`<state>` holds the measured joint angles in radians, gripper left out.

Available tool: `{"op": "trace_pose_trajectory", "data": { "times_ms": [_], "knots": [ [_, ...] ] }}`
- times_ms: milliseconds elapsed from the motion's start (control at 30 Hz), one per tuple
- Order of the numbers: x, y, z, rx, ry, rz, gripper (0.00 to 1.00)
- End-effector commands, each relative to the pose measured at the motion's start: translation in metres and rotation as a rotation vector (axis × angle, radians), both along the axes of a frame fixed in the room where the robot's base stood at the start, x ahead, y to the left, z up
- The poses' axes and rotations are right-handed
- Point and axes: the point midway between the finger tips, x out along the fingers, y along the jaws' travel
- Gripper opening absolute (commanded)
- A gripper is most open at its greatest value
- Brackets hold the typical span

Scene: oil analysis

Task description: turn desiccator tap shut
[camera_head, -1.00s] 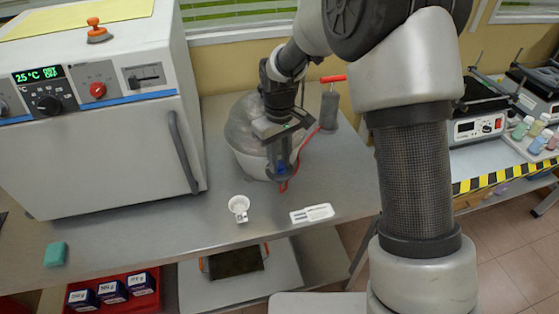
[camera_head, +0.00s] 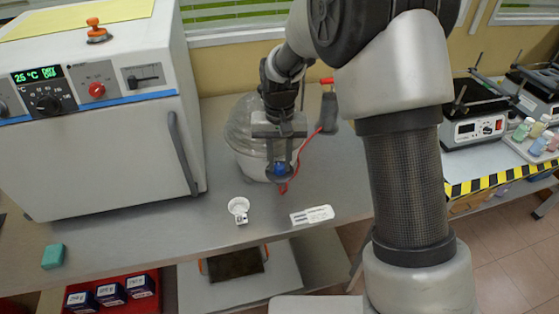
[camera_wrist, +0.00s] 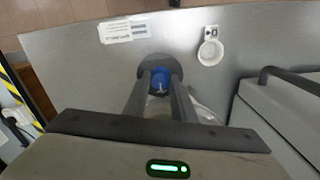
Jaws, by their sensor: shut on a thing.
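The desiccator (camera_head: 243,128) is a clear, rounded glass vessel on the metal bench in the head view, partly hidden behind my gripper. Its blue tap (camera_head: 280,169) is at the near side, and it also shows in the wrist view (camera_wrist: 160,77). A red hose runs from beside the tap toward a grey cylinder with a red handle. My gripper (camera_wrist: 160,90) points down at the tap, its two fingers on either side of the blue part and shut on it. The fingers hide part of the tap, so its exact angle is hard to tell.
A small white crucible-like cup (camera_head: 238,206) and a white label card (camera_head: 312,215) lie on the bench in front. A large oven (camera_head: 100,150) stands close on the left. The grey cylinder (camera_head: 328,112) stands right of the desiccator. The bench front edge is near.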

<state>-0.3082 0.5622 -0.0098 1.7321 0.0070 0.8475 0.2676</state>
Motion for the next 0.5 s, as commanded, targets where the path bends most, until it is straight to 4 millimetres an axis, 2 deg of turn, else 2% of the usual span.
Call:
{"op": "trace_pose_trajectory", "data": {
  "times_ms": [433, 467, 500],
  "knots": [
    [0.0006, 0.0001, 0.0008, 0.000, -0.002, -0.010, 0.01],
    [0.0006, 0.0001, 0.0008, 0.000, -0.002, -0.010, 0.25],
    [0.0006, 0.0001, 0.0008, 0.000, -0.002, -0.010, 0.32]
  ]
}}
